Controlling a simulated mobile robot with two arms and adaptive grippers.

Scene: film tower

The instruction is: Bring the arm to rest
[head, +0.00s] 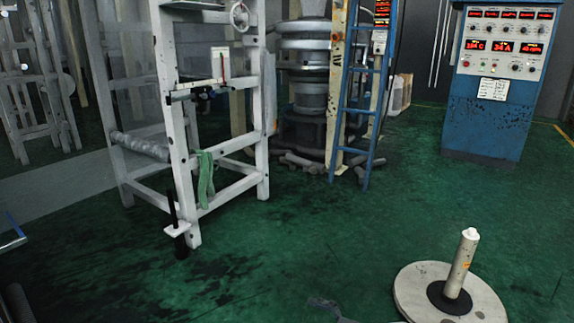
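Neither of my grippers can be made out in the head view, and no arm clearly shows. A dark shape (15,302) is cut off at the lower left edge, and I cannot tell what it is. A small grey piece (328,308) shows at the bottom edge, also too unclear to name.
A white frame (180,140) with a green cloth (206,178) stands left of centre. A blue ladder (360,110) leans behind it. A blue control cabinet (487,126) stands at the back right. A round base (415,285) with an upright post (461,262) stands front right. The green floor (290,240) between is clear.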

